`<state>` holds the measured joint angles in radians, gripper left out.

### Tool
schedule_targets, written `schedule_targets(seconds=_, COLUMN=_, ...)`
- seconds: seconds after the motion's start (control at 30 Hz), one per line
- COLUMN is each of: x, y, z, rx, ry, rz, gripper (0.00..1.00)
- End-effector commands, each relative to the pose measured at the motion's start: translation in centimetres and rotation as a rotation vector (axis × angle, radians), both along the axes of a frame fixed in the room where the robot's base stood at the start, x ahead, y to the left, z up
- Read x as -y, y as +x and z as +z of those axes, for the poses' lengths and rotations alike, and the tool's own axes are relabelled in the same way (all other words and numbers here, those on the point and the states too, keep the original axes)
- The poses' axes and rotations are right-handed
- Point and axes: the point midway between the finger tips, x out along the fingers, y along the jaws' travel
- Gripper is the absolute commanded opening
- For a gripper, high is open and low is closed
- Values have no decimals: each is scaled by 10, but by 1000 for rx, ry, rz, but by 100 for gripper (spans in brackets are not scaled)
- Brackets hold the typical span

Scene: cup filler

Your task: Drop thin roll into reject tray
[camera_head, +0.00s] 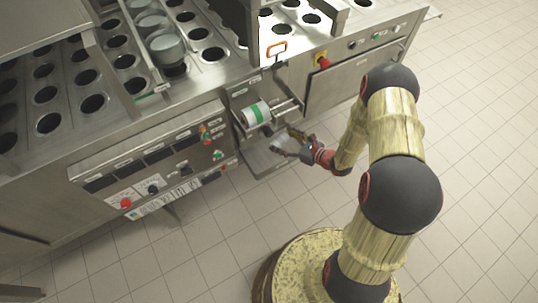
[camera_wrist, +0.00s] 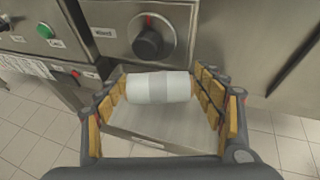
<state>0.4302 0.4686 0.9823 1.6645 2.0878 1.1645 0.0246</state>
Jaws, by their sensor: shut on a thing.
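The thin roll (camera_wrist: 158,88) is white with a grey band around its middle. My gripper (camera_wrist: 160,90) is shut on it, with a finger at each end of the roll. In the head view my gripper (camera_head: 287,144) reaches in from the right, low at the machine front, and the roll is small and partly hidden by the fingers. A shallow metal tray (camera_head: 258,160) sticks out of the machine below. In the wrist view the tray (camera_wrist: 165,132) lies beneath the held roll, which appears above its surface; the exact gap cannot be told.
A larger white roll with a green band (camera_head: 256,113) sits in a holder on the machine front, just above the tray. A black knob (camera_wrist: 150,43) is on the panel behind the gripper. A red emergency button (camera_head: 323,62) is at upper right. Tiled floor in front is clear.

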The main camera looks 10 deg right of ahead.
Motion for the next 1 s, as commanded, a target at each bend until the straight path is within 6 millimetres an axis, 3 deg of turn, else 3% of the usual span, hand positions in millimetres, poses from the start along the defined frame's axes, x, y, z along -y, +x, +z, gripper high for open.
schedule_targets(seconds=0.1, x=0, y=0, z=-12, rx=1, ry=1, rz=0, gripper=26)
schedule_targets(seconds=0.4, x=0, y=0, z=-13, rx=1, ry=0, rz=0, gripper=26)
schedule_targets(seconds=0.43, x=0, y=0, z=-13, rx=1, ry=0, rz=0, gripper=69)
schedule_targets(seconds=0.8, x=0, y=0, z=-13, rx=0, ry=0, rz=0, gripper=90)
schedule_targets(seconds=1.0, x=0, y=0, z=-13, rx=0, ry=0, rz=0, gripper=90)
